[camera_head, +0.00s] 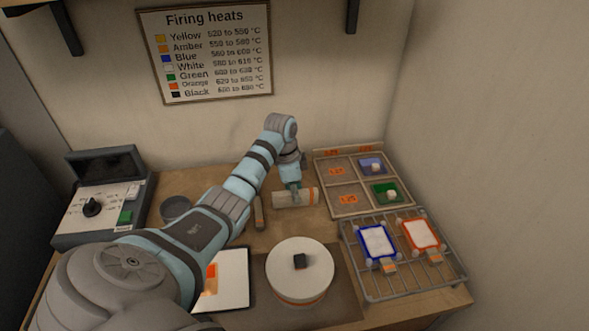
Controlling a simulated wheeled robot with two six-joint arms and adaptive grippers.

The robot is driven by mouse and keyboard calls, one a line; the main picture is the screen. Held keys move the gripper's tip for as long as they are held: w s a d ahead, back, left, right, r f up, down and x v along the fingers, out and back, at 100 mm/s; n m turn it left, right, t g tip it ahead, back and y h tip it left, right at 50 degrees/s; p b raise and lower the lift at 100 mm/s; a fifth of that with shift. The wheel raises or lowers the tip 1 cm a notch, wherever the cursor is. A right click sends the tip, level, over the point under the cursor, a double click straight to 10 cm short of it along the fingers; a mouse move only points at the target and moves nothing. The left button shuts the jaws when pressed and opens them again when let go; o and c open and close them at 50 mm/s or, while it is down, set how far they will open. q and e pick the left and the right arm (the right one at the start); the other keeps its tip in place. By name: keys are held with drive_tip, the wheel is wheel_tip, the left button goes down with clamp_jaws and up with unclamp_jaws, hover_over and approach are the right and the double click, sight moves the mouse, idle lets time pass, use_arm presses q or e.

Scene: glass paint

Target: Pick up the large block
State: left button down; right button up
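My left arm reaches over the table from the left, and my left gripper (295,191) points down at a pale, tan-ended cylinder-like piece (308,197) at the back middle. The fingertips overlap this piece in the picture; I cannot tell if they touch or grip it. Small pale blocks (376,167) lie on the coloured pieces in the sorting tray (345,211). I cannot tell which one is the large block. My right gripper is not in view.
A wire rack (385,292) with blue-rimmed (378,243) and orange-rimmed (421,234) panels stands at the right. A control box (98,208) is at the left, beside a grey bowl (175,208). A white sheet (234,278) lies partly behind my arm. A firing-heats sign (207,50) hangs above.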

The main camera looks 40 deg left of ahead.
use_arm(q)
drive_tip(key=shift+r, duration=0.1)
wheel_tip(320, 180, up, 9)
drive_tip(key=shift+w+r+p, duration=0.1)
drive_tip(key=shift+p, duration=0.35)
wheel_tip(320, 180, up, 4)
drive_tip(key=p, duration=0.5)
drive_tip(key=shift+f, duration=0.2)
